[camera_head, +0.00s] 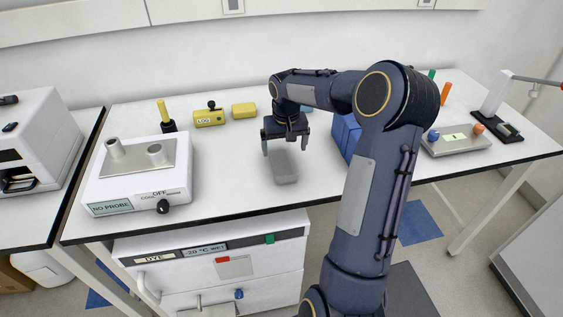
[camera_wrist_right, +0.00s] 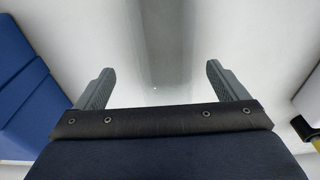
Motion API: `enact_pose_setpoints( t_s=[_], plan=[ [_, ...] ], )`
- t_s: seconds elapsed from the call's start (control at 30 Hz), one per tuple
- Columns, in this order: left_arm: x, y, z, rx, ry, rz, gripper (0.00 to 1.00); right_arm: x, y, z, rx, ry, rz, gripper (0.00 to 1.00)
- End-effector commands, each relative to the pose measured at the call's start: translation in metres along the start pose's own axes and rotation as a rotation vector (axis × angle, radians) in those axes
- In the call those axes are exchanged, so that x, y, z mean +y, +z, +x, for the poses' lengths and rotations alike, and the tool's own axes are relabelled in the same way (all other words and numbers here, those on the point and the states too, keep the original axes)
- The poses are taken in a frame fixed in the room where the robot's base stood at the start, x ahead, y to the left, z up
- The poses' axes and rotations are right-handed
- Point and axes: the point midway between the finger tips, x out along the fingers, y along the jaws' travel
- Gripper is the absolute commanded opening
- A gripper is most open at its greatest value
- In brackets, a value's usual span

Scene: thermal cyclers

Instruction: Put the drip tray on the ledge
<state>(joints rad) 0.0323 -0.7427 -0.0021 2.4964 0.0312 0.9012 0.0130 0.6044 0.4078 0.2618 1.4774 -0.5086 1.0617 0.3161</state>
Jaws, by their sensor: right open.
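A small translucent grey-green tray (camera_head: 285,170), which looks like the drip tray, lies on the white bench near its front edge. My right gripper (camera_head: 286,147) is open and points down just above and behind this tray, apart from it as far as I can tell. In the right wrist view the two fingers (camera_wrist_right: 156,88) are spread wide, with a faint grey strip (camera_wrist_right: 166,45) between and beyond them. A long pale ledge-like strip (camera_head: 75,22) runs along the back wall; I cannot tell whether it is the task's ledge. My left gripper is not in view.
Blue boxes (camera_head: 347,136) stand right of the gripper, partly behind my arm. A white device with two cups (camera_head: 137,185) is on the left. Yellow blocks (camera_head: 209,118) stand at the back. A grey tray (camera_head: 456,141) and a stand (camera_head: 497,95) are on the right.

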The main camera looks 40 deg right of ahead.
Motion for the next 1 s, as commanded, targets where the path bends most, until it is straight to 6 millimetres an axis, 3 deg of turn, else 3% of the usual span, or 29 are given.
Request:
enact_pose_setpoints(
  t_s=[0.33,0.67,1.0],
  plan=[
    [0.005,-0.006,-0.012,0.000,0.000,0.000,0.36,-0.007,-0.003,0.046,-0.003,-0.001,-0.001,0.93],
    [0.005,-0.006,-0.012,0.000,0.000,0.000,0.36,-0.007,-0.003,0.053,0.000,-0.002,-0.002,0.91],
    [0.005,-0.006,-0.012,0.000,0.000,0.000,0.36,-0.007,-0.003,0.053,0.000,-0.001,-0.002,0.47]
  ],
)
